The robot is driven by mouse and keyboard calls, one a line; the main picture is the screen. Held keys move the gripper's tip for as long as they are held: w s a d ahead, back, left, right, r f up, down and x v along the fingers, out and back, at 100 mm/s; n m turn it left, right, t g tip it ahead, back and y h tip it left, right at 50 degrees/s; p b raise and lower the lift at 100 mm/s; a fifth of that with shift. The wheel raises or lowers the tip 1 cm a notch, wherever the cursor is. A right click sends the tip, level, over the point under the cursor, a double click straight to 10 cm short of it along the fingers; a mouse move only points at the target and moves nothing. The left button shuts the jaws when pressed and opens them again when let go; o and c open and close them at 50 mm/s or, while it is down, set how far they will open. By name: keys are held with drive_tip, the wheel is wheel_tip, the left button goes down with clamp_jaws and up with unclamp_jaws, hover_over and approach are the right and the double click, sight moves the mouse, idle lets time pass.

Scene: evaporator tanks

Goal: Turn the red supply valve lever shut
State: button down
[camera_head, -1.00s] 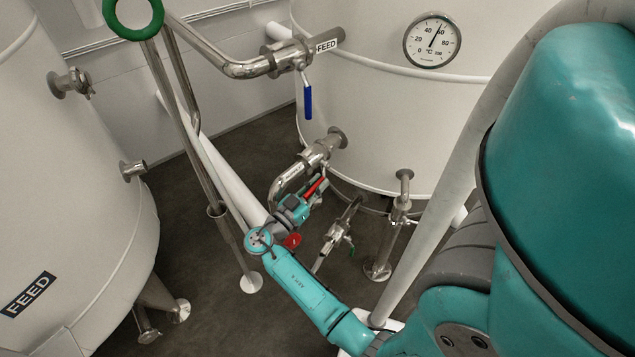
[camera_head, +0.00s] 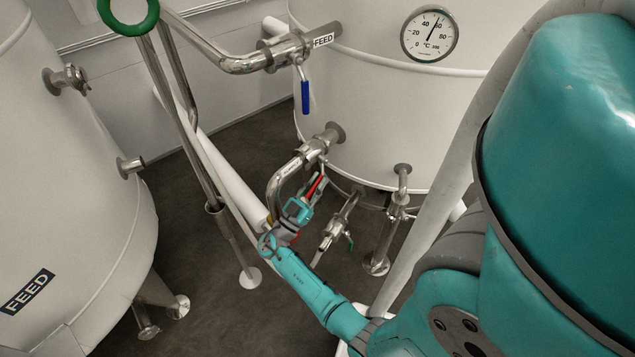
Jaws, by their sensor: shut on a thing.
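The red supply valve lever (camera_head: 313,187) hangs below a steel valve (camera_head: 316,150) on the lower pipe of the right tank. My gripper (camera_head: 317,186) is shut on the red lever, with its fingers around it. Only a strip of red shows between the fingers, so the lever's exact angle is hard to tell. My teal wrist and forearm reach up to it from the lower right.
A blue-handled valve lever (camera_head: 305,97) hangs above on the FEED pipe. A small green-handled valve (camera_head: 336,232) stands just right of my wrist. The right tank (camera_head: 380,130) is close behind. Slanted pipes and a steel post (camera_head: 228,240) stand at left.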

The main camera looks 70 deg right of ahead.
drive_tip(key=c, duration=1.1)
unclamp_jaws()
